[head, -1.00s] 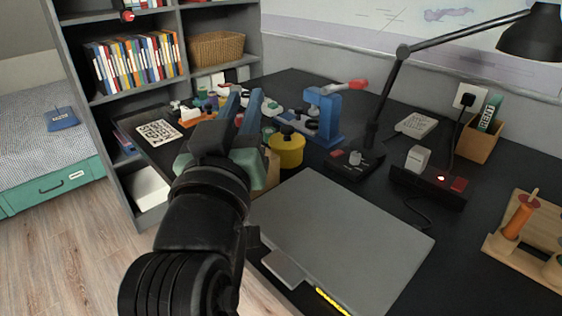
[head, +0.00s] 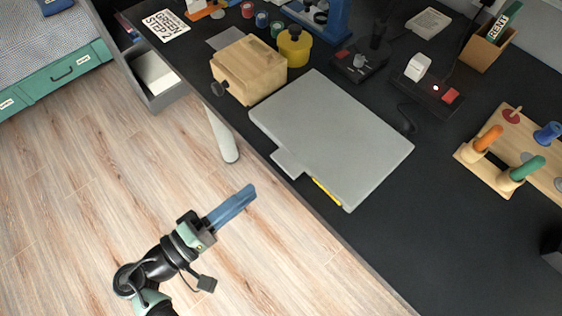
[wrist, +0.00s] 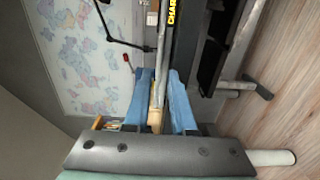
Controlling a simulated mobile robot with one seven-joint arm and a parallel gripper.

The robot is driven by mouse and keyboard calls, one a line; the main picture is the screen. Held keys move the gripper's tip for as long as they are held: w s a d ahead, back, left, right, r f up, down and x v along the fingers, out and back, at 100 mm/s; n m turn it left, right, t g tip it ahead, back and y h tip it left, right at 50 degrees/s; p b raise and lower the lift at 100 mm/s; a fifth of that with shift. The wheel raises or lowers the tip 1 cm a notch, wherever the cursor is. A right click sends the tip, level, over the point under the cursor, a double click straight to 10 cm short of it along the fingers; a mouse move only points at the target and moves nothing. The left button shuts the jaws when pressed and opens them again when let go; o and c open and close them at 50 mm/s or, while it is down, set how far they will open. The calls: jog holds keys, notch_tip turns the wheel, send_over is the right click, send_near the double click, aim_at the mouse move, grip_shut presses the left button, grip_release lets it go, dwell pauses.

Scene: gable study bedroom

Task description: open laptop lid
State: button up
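The laptop (head: 330,140) is a flat grey slab lying closed on the black desk. A small grey tab (head: 288,163) sticks out from its front edge, beside a yellow strip (head: 327,191). My gripper (head: 250,191) is in front of the desk, over the floor, apart from the laptop and pointing towards it. In the wrist view its two blue fingers (wrist: 160,74) stand apart with nothing held between them. The laptop's thin edge seems to show end-on beyond them, with the yellow strip (wrist: 171,14) lettered.
A wooden box (head: 250,68) stands left of the laptop, a yellow pot (head: 294,46) behind. A power strip (head: 430,95) and cable lie behind right; a peg board (head: 515,150) stands right. The desk's front right is bare. A white desk leg (head: 222,137) is below the edge.

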aim_at(281, 168)
jog(key=x, duration=0.9)
jog(key=shift+w+d, duration=0.2)
jog(key=shift+w, duration=0.1)
jog(key=shift+c, duration=0.3)
grip_shut()
dwell(0.6)
